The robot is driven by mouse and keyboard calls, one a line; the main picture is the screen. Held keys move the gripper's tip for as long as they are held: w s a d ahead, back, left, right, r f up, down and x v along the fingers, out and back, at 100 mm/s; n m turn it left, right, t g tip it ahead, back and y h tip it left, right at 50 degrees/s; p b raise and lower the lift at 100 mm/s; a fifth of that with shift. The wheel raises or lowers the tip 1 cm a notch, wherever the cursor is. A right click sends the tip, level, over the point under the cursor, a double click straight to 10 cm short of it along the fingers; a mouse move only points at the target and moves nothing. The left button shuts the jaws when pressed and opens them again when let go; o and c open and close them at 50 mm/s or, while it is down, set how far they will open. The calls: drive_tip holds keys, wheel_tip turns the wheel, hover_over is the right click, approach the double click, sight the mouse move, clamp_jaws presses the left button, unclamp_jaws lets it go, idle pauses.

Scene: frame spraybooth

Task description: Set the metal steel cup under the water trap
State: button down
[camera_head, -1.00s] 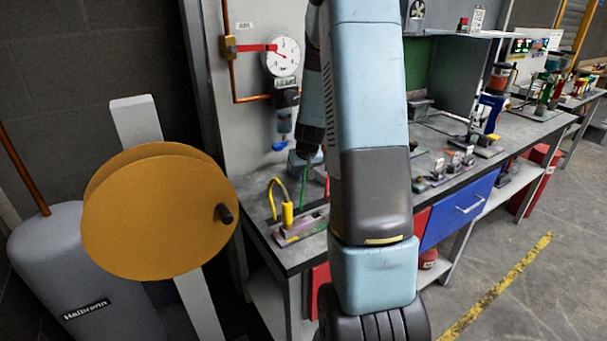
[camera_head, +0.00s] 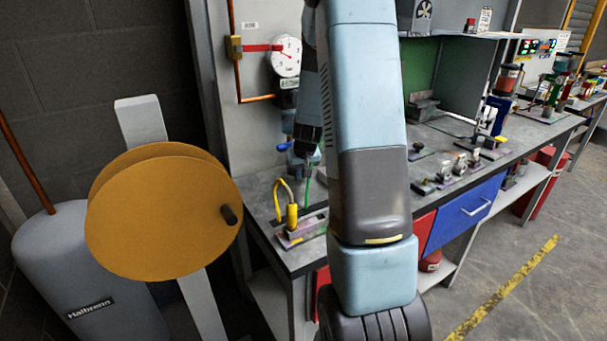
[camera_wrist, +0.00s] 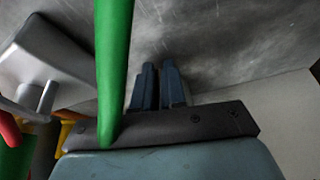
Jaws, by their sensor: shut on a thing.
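The water trap (camera_head: 288,122) hangs on the panel under the round gauge, with a blue tap (camera_head: 284,147) at its bottom. My gripper (camera_wrist: 158,85) shows in the wrist view with its dark fingers close together over a grey surface. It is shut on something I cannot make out. In the head view my wrist is low over the left end of the bench, just right of the trap's tap; my arm hides much there. I cannot make out the metal steel cup in either view.
A green upright thing (camera_wrist: 115,50) crosses close before the wrist camera. A grey block with a peg (camera_wrist: 55,60) lies left of it. A yellow tool (camera_head: 291,215) stands in a holder on the bench (camera_head: 262,190). A large orange reel (camera_head: 160,215) stands left.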

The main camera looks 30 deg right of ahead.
drive_tip(key=shift+w+a, duration=0.4)
drive_tip(key=shift+w, duration=0.4)
drive_tip(key=c, duration=1.1)
unclamp_jaws()
drive_tip(key=shift+r, duration=0.1)
drive_tip(key=v, duration=1.3)
drive_tip(key=shift+s+r, duration=0.2)
drive_tip(key=shift+s, duration=0.05)
drive_tip(key=shift+a, duration=0.1)
